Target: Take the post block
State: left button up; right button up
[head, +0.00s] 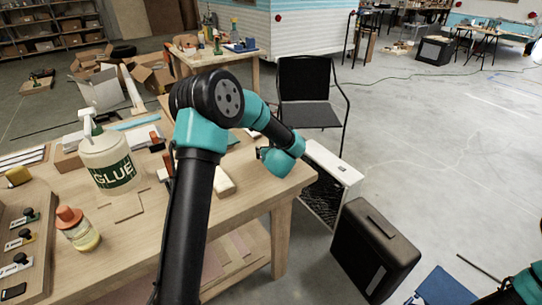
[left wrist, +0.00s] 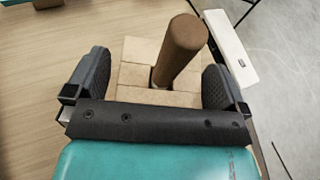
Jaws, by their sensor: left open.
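The post block (left wrist: 140,75) shows in the left wrist view as a pale wooden block of several pieces with a thick brown round post (left wrist: 180,50) rising from it. My left gripper (left wrist: 157,66) is open, with one dark finger on each side of the block. I cannot tell whether the fingers touch it. In the head view my left arm reaches over the right end of the workbench, and its wrist hides most of the gripper (head: 262,153). I cannot make out the post block there. My right gripper is out of view; only part of that arm shows at the lower right corner.
The wooden workbench (head: 150,225) carries a glue bottle (head: 108,160), an orange-capped bottle (head: 77,228) and a pale wood piece (head: 224,183). A white-topped box (head: 333,160), black chair (head: 307,92) and black case (head: 374,248) stand beyond its right edge.

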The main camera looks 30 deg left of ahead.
pick_arm(q)
jog(key=c, duration=1)
jog(key=shift+r, duration=0.2)
jog(key=shift+r, duration=1.6)
jog(key=s+d+r, duration=0.1)
jog(key=s+d, duration=0.7)
jog(key=s, duration=0.5)
jog(key=shift+s+d+r, duration=0.2)
jog(key=shift+s+r, duration=0.05)
jog(key=shift+s, duration=0.1)
